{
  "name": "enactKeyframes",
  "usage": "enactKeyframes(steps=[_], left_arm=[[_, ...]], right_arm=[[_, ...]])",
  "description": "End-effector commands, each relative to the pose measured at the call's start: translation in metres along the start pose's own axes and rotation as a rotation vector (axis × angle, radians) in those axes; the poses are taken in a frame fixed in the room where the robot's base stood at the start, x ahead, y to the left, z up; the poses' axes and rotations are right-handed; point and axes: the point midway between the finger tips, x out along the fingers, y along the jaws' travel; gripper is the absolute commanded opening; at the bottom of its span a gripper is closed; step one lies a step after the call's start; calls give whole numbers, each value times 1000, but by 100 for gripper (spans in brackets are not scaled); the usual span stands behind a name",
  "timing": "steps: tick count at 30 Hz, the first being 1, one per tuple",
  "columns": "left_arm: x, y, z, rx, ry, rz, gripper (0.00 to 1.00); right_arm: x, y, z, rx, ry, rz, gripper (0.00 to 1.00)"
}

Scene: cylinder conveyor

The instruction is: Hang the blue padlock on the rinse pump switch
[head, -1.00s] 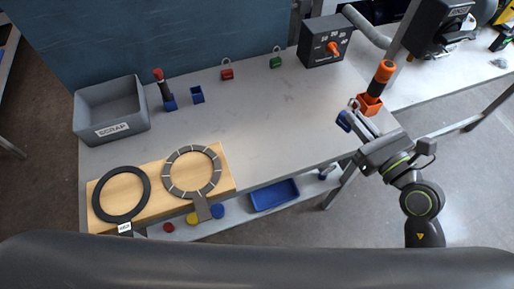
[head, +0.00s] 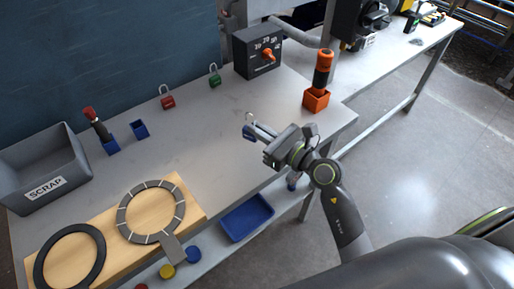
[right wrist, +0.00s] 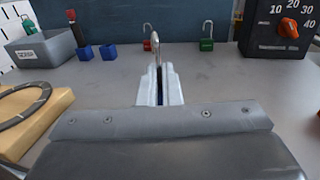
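My right gripper (head: 257,131) is shut on the blue padlock (head: 248,133) and holds it above the grey bench. In the right wrist view the padlock's shackle (right wrist: 155,44) stands up beyond the fingertips, and a little blue (right wrist: 160,88) shows between the fingers; most of the body is hidden. A dark box (head: 244,60) with an orange knob (head: 267,55) and numbers stands at the back of the bench; it also shows in the right wrist view (right wrist: 262,38). I see no readable label naming a rinse pump switch. My left gripper is not in view.
A red padlock (head: 167,102) and a green padlock (head: 214,80) stand along the back. An orange holder (head: 316,99) with an orange-handled tool is right. Blue holders (head: 139,130), a scrap bin (head: 75,160) and a wooden board (head: 191,203) are left. The middle bench is clear.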

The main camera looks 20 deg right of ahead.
Motion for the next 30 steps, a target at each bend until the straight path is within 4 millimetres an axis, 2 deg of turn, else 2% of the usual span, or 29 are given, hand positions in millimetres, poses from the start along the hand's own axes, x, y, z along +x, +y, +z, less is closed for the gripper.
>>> enactKeyframes(steps=[11,24,27,30], left_arm=[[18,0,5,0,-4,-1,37],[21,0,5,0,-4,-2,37],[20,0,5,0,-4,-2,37],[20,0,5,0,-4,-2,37]], right_arm=[[0,0,-47,1,0,0,0],[0,0,-53,-1,-1,0,0],[0,0,-52,-1,-1,0,16],[0,0,-52,-1,-1,0,26]])
